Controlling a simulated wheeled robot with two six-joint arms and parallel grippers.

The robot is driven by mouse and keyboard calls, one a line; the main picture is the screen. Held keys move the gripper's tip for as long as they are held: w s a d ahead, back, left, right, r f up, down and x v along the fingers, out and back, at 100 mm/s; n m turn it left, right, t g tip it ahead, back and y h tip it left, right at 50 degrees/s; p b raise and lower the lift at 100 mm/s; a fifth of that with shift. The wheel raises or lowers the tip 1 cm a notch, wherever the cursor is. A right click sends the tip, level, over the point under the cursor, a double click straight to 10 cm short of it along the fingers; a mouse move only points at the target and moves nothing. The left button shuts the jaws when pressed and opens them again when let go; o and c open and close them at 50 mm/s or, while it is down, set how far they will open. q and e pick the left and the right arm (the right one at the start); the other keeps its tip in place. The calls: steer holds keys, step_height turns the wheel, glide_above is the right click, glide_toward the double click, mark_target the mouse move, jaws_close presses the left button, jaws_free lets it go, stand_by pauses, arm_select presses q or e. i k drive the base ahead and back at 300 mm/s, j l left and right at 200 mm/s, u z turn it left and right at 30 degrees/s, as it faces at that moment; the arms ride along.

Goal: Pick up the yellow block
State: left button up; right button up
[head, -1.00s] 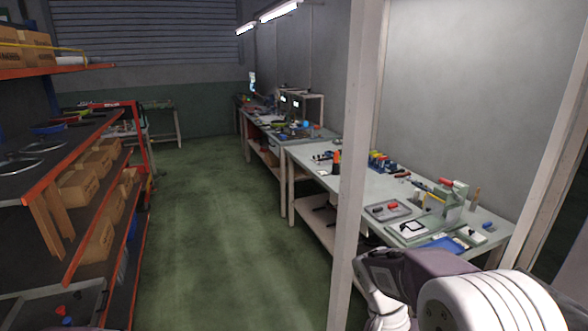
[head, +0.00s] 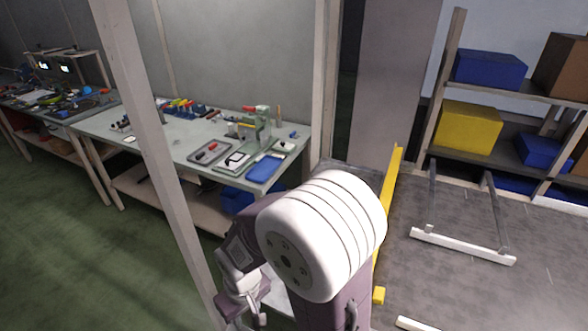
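A large yellow box-shaped block (head: 468,127) sits on a shelf at the upper right of the head view. A small yellow piece (head: 379,295) shows low down beside my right arm; I cannot tell whether it is a loose block or the foot of the yellow rail. My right gripper (head: 243,308) is at the bottom, left of my arm's white joint, far from the shelf. It appears to hold nothing, but its fingers are too unclear to tell open or shut. My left gripper is out of view.
A yellow rail (head: 388,205) and a pale post (head: 155,150) stand near my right arm. A workbench (head: 180,145) with tools is behind. The shelf also holds blue boxes (head: 490,68) and a brown box (head: 562,66). A white-footed frame (head: 462,245) stands before the shelf.

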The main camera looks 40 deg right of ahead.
mark_target(379, 295)
steer(key=i+j+z, duration=0.15)
steer(key=z, duration=0.3)
steer(key=i+j+z, duration=0.15)
steer(key=j+z, duration=0.5)
steer(key=z, duration=0.2)
steer(key=i+j+z, duration=0.1)
steer(key=j+z, duration=0.3)
steer(key=i+j+z, duration=0.1)
steer(key=j+z, duration=0.15)
steer(key=z, duration=0.15)
steer(key=j+z, duration=0.25)
steer(key=z, duration=0.15)
steer(key=j+z, duration=0.65)
steer(key=z, duration=0.15)
steer(key=l, duration=0.55)
steer(key=k+l, duration=0.1)
steer(key=l, duration=0.45)
steer(key=i+l+u, duration=0.15)
steer(key=u, duration=0.15)
steer(key=i+l+u, duration=0.15)
steer(key=l+u, duration=0.15)
steer(key=i+l+u, duration=0.1)
steer(key=l+u, duration=0.2)
steer(key=l, duration=0.1)
